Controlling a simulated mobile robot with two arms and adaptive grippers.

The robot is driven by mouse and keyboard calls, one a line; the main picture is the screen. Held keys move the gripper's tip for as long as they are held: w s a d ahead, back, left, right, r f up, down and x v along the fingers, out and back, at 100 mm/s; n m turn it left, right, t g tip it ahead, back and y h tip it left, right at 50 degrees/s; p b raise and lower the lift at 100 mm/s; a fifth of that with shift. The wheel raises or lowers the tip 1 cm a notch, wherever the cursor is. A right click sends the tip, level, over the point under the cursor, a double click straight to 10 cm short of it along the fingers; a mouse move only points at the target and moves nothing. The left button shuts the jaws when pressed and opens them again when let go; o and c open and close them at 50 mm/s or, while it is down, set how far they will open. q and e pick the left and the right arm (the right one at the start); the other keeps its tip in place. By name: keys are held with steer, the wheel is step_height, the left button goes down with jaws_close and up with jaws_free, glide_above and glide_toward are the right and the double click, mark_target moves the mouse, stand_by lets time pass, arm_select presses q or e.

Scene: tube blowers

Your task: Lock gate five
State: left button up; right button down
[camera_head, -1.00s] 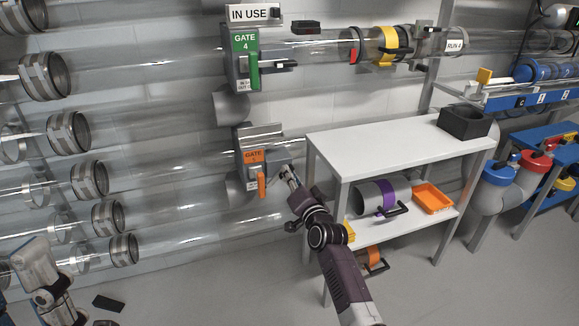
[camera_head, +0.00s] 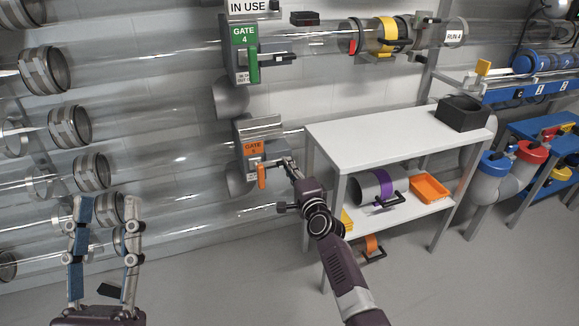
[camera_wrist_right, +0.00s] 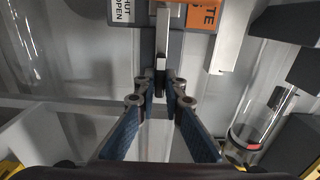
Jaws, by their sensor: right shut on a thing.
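Gate five (camera_head: 245,150) is a grey housing on a clear tube, with an orange "GATE 5" label and an orange handle (camera_head: 262,177) hanging down. My right gripper (camera_head: 278,164) is at its right side. In the right wrist view my right gripper (camera_wrist_right: 161,82) has its fingertips closed around the dark end of a narrow metal bar (camera_wrist_right: 162,50) on the gate, beside the orange label (camera_wrist_right: 203,15) and a white label reading "SHUT" and "OPEN". The fingertips partly hide what they grip. My left gripper (camera_head: 106,205) is at the lower left, open and empty, fingers pointing up.
Gate four (camera_head: 243,55), with a green label and an "IN USE" sign (camera_head: 248,7), is above gate five. A white shelf table (camera_head: 390,135) stands right of my right gripper, holding a black bin (camera_head: 464,114) and an orange tray (camera_head: 429,187). Several clear tubes run at left.

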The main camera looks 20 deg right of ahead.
stand_by(0.6)
steer(key=c, duration=2)
jaws_free()
steer(key=s, duration=1.2)
steer(key=shift+d, duration=0.2)
